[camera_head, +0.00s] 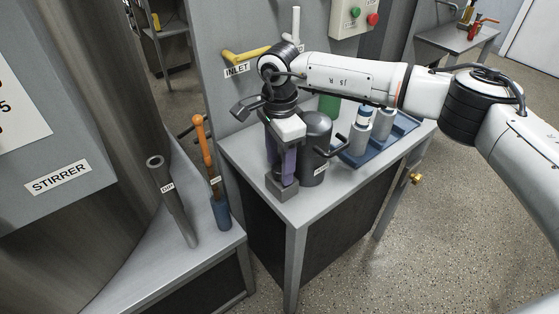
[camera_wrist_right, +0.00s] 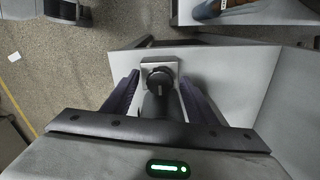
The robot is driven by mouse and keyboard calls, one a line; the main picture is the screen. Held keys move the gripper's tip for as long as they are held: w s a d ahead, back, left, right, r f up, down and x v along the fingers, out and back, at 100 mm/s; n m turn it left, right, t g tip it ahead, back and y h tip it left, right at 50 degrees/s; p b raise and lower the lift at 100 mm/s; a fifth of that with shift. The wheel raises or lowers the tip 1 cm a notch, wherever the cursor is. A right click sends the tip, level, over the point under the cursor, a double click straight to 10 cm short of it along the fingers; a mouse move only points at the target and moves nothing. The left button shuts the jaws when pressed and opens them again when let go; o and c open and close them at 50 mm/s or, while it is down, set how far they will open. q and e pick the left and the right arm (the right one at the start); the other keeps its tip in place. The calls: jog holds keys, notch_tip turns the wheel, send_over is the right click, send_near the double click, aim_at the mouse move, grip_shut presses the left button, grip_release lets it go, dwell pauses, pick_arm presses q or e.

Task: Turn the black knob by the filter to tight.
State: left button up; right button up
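The filter (camera_head: 318,150) is a dark grey cylinder with a white label, standing on the grey side table. My right gripper (camera_head: 283,168) points down beside it, just to its left, with its purple fingers over a small grey block (camera_head: 282,189). In the right wrist view, the black knob (camera_wrist_right: 159,78) sits at the pale block (camera_wrist_right: 172,64), between the fingertips of my right gripper (camera_wrist_right: 159,84). The fingers are apart, with a narrow gap on each side of the knob. In the head view the fingers hide the knob. My left gripper is not in view.
A blue tray (camera_head: 375,150) with grey bottles stands right of the filter. A yellow INLET handle (camera_head: 245,54) is on the panel behind. An orange-handled tool (camera_head: 206,150) and a grey tube (camera_head: 170,198) stand on the left ledge. The table's front strip is clear.

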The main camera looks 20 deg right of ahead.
jog(key=c, duration=1)
